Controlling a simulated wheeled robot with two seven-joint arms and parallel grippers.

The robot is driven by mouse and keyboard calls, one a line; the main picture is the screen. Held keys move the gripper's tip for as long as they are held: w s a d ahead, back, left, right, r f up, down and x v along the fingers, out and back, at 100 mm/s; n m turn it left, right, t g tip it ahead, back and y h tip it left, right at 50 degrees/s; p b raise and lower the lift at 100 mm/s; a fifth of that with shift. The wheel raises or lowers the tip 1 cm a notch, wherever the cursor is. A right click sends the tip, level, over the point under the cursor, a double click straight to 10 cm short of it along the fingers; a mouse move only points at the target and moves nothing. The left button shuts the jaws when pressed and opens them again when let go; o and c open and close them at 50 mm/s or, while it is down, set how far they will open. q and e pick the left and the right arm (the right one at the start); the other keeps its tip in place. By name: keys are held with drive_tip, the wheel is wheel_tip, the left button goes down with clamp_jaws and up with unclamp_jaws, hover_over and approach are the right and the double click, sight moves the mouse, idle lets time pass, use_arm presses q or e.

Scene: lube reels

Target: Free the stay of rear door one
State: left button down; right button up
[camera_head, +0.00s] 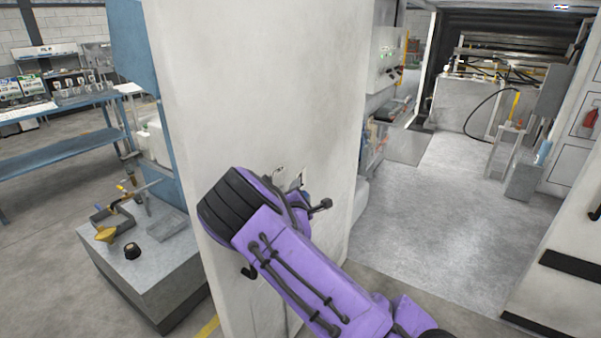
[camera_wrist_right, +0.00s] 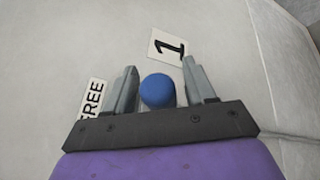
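A blue round knob (camera_wrist_right: 158,90) sticks out from a pale panel (camera_wrist_right: 215,50) in the right wrist view. A label "1" (camera_wrist_right: 167,45) is beyond the knob, and a partly covered label "FREE" (camera_wrist_right: 92,98) is to its left. My right gripper (camera_wrist_right: 161,67) is open, with one finger on each side of the knob. A gap shows on the right; on the left I cannot tell whether the finger touches. In the head view my purple right arm reaches the tall white panel (camera_head: 255,80) and hides most of that spot. My left gripper is not in view.
A grey block (camera_head: 165,265) with a yellow funnel (camera_head: 105,233) and small parts stands left of the panel. A blue workbench (camera_head: 60,155) is farther left. To the right is open grey floor (camera_head: 455,210) leading to a bay with hoses. A white cabinet wall (camera_head: 570,245) bounds the far right.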

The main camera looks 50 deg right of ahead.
drive_tip(key=shift+s+a+f, duration=0.1)
drive_tip(key=shift+s+a, duration=0.1)
drive_tip(key=shift+a, duration=0.15)
drive_tip(key=b+v, duration=0.3)
drive_tip(key=v, duration=0.6)
drive_tip(key=shift+s+a+r, duration=0.25)
